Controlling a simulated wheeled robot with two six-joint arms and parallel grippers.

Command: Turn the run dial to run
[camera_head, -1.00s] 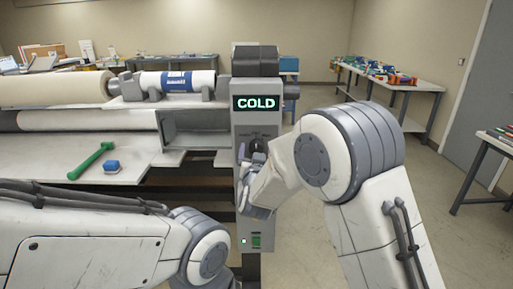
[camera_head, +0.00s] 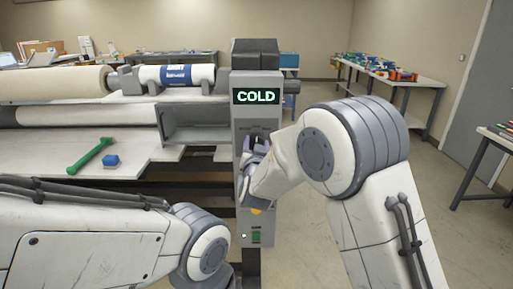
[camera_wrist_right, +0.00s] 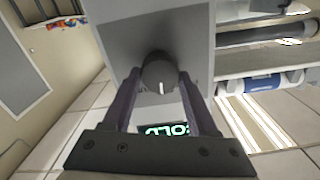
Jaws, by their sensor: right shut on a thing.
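The grey control column (camera_head: 240,190) stands in the middle of the head view. Its display (camera_head: 256,96) reads COLD in green letters. My right gripper (camera_head: 257,143) is at the column's face below the display and mostly hides the dial there. In the right wrist view the dark round dial (camera_wrist_right: 158,70) sits between the two fingers of my right gripper (camera_wrist_right: 160,78), which is shut on it. The dial's white mark points toward the display (camera_wrist_right: 166,129). My left arm shows at lower left, but its gripper is out of view.
The laminator with its rollers (camera_head: 50,80) and white bed (camera_head: 45,155) is left of the column. A green tool (camera_head: 90,156) and a blue block (camera_head: 111,160) lie on the bed. A side table (camera_head: 400,80) stands at the right. Floor between is clear.

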